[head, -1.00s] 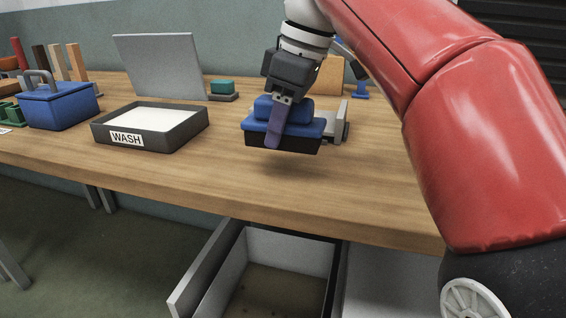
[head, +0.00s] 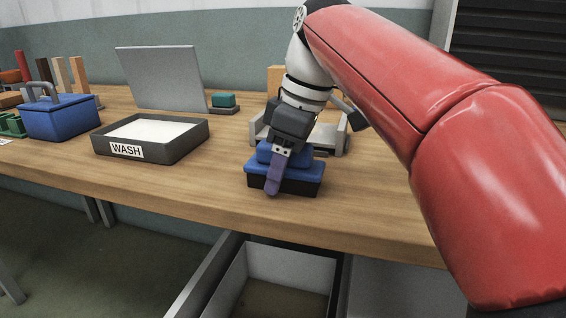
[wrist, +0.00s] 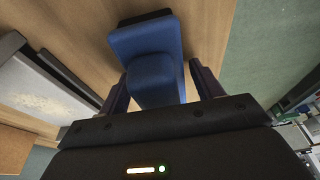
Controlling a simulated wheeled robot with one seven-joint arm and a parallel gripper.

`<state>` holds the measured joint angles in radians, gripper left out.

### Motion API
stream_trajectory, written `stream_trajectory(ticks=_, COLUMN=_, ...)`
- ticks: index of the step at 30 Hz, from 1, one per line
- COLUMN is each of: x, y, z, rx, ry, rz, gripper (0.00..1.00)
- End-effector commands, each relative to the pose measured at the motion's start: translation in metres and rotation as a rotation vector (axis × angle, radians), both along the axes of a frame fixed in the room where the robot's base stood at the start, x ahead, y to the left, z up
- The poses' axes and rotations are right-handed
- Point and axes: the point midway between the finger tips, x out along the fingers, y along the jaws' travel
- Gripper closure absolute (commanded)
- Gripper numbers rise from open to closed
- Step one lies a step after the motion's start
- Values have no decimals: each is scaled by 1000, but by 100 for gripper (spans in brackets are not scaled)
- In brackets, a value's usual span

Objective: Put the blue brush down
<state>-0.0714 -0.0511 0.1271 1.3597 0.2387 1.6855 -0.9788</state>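The blue brush (head: 300,172) has a blue back with a raised blue block on top and a dark underside. It sits level at the front part of the wooden table in the head view and looks to be at the table surface, though contact is hard to confirm. My gripper (head: 273,187) points down over it, with one purple finger in front of the raised block. In the wrist view the brush's block (wrist: 155,82) lies between the two fingers of my gripper (wrist: 160,80). Whether both fingers press on it is unclear.
A dark tray labelled WASH (head: 165,150) with a pale inside stands left of the brush. A grey frame-like holder (head: 338,142) is behind the brush. The table's front edge (head: 330,237) is near, above an open drawer (head: 285,285).

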Motion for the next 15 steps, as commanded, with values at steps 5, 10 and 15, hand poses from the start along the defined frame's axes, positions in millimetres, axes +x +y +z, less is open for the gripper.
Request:
stream_trajectory(ticks=5, x=0, y=0, z=0, rx=0, ry=0, rz=0, gripper=29)
stream_trajectory(ticks=10, x=0, y=0, z=-1, rx=0, ry=0, rz=0, gripper=29)
stream_trajectory(ticks=15, x=-1, y=-4, z=18, rx=0, ry=-2, rz=-1, gripper=29)
